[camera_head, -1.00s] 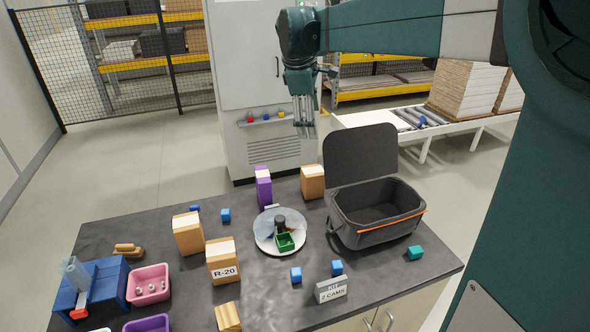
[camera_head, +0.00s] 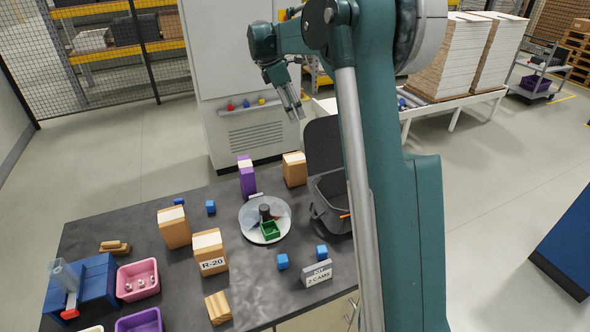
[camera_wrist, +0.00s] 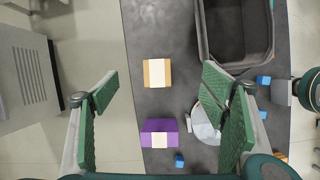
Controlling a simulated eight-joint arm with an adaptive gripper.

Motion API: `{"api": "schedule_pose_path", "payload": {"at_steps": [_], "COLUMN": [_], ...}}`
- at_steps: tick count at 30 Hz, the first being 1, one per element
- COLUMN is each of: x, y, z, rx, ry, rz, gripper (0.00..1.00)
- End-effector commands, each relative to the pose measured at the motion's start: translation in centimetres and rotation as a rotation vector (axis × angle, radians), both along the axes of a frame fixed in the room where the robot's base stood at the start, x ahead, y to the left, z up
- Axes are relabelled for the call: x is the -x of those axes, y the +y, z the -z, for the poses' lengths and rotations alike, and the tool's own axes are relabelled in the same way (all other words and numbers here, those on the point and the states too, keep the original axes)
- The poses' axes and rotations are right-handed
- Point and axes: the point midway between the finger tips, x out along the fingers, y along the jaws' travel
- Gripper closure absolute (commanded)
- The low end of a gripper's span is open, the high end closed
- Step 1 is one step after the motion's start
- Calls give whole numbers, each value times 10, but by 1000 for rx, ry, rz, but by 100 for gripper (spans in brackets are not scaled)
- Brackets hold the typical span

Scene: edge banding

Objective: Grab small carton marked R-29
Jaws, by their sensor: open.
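Several small brown cartons with pale tops stand on the dark table. The front one (camera_head: 211,252) bears a label that seems to read R-20. Another brown carton (camera_head: 174,228) stands behind it to the left, and a third (camera_head: 294,169) at the back edge. I can read no R-29 label. A purple carton (camera_head: 246,178) stands left of the back one. My gripper (camera_head: 294,106) is open and empty, high beyond the table's back edge. In the wrist view, a brown carton (camera_wrist: 157,73) and the purple carton (camera_wrist: 158,133) show below, between the open fingers.
A round turntable (camera_head: 246,229) holds a green box and a dark cylinder. An open grey bin (camera_head: 326,216) is partly hidden by my arm. Small blue cubes, a KIT sign (camera_head: 317,273), pink bin (camera_head: 137,281) and blue fixture (camera_head: 95,285) stand on the table.

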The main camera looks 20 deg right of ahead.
Motion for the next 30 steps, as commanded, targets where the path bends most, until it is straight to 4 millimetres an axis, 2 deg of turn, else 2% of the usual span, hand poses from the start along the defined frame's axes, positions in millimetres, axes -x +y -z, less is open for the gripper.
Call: {"api": "schedule_pose_path", "payload": {"at_steps": [11, 20, 27, 30], "x": [-26, -25, -25, -25], "y": [-14, -14, -14, -14], "z": [30, 103, 187, 218], "rx": [18, 17, 17, 17], "ry": [69, 67, 67, 67], "rz": [-66, -65, -65, -65], "gripper": [28, 28, 28, 28]}}
